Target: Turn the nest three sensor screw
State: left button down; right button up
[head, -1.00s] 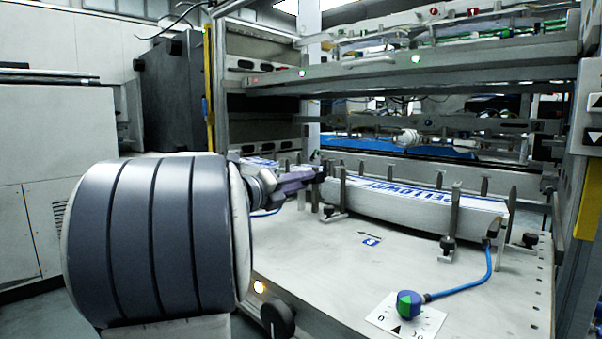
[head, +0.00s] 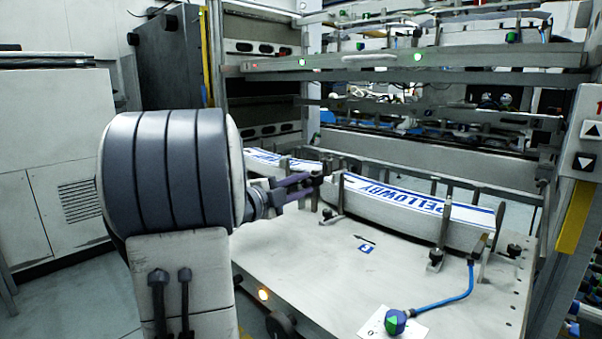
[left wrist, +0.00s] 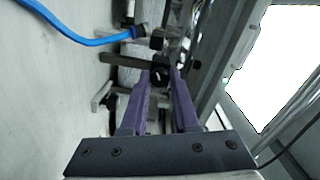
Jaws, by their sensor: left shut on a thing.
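The white label stack (head: 410,203) with blue lettering lies between upright metal posts, behind a small blue marker (head: 366,249) on the plate. My right gripper is not in view.
A blue-green knob (head: 395,321) sits on a white dial card at the front. Its blue cable (head: 450,300) runs to a sensor at the stack's right end. The pale plate (head: 320,270) in front is mostly clear.

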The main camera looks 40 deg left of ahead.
pick_arm(q)
jog(key=n+p, duration=0.3)
jog(key=shift+r, duration=0.25)
jog(key=shift+f+n+p, duration=0.15)
jog(key=shift+n+p, duration=1.15)
jog(key=shift+n, duration=0.1)
jog(key=c, duration=0.9)
grip_release()
jog(key=s, duration=0.3)
jog(key=s+p, duration=0.1)
jog(key=s, duration=0.6)
jog(key=shift+s+a, duration=0.2)
jog(key=shift+a, duration=0.2)
